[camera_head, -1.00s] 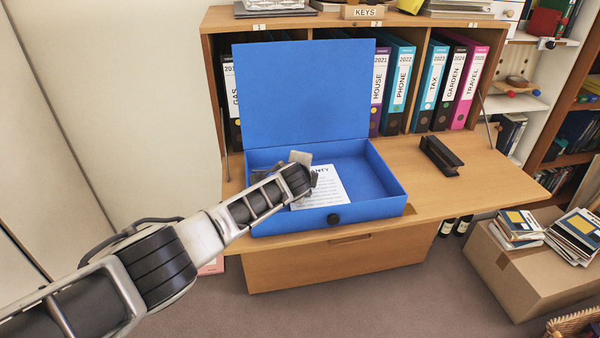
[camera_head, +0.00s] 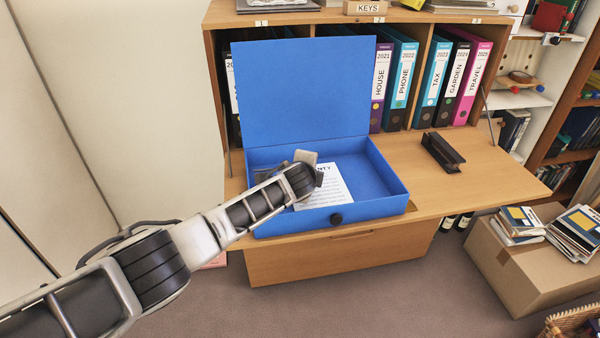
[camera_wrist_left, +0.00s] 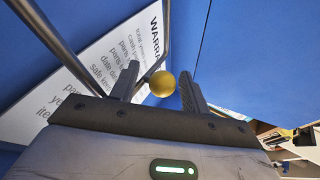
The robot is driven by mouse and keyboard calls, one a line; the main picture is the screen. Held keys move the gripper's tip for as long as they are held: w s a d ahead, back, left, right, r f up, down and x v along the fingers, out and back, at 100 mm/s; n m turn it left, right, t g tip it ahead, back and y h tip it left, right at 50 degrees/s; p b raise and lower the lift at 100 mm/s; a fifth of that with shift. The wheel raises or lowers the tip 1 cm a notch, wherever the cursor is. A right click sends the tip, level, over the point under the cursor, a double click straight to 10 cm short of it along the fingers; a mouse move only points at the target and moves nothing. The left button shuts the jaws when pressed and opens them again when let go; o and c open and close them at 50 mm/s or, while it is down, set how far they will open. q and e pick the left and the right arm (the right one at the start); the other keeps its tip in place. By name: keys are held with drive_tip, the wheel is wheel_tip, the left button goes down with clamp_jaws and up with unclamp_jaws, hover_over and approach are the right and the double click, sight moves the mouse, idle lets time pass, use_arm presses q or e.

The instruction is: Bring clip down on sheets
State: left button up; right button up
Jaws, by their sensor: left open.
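A blue box file (camera_head: 386,212) stands open on the wooden desk flap, its lid (camera_head: 300,90) upright at the back. A white printed sheet (camera_head: 330,190) lies inside. In the left wrist view, the clip shows as bent metal bars (camera_wrist_left: 53,42) above the sheet (camera_wrist_left: 95,75), with a brass ball knob (camera_wrist_left: 162,85). My left gripper (camera_head: 313,172) is over the box, partly hiding the sheet; the clip is hidden there. In the left wrist view, my left gripper (camera_wrist_left: 160,80) is open, with the knob between its fingers; contact cannot be told. My right gripper is out of view.
A black hole punch (camera_head: 442,152) sits on the desk flap (camera_head: 490,180) right of the box. Several upright binders (camera_head: 435,85) stand behind. A cardboard box (camera_head: 520,260) with books is on the floor at right.

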use_arm(q)
drive_tip(key=p+v, duration=0.2)
drive_tip(key=v, duration=1.2)
drive_tip(key=shift+s+p, duration=0.25)
drive_tip(key=shift+p, duration=0.1)
drive_tip(key=shift+a, duration=0.1)
drive_tip(key=s+a+f+n+g, duration=0.2)
drive_tip(key=s+f+n, duration=0.15)
drive_tip(key=s, duration=0.35)
drive_tip(key=s+a+f+n+g, duration=0.2)
drive_tip(key=s+f+n, duration=0.1)
drive_tip(key=s+n, duration=0.3)
drive_tip(key=s+a+f+n+g+y, duration=0.15)
drive_tip(key=s+a+n, duration=0.35)
drive_tip(key=s, duration=0.5)
drive_tip(key=s+a+f+n+g+h, duration=0.15)
drive_tip(key=s+a+n, duration=0.25)
drive_tip(key=s+a, duration=0.5)
drive_tip(key=w+d+f+t+h, duration=0.1)
drive_tip(key=w+d+f+t, duration=0.3)
drive_tip(key=d+f+t, duration=0.1)
drive_tip(key=shift+w+d+f+m+t+h, duration=0.25)
drive_tip(key=shift+d+f+m+t, duration=0.2)
drive_tip(key=shift+f, duration=0.8)
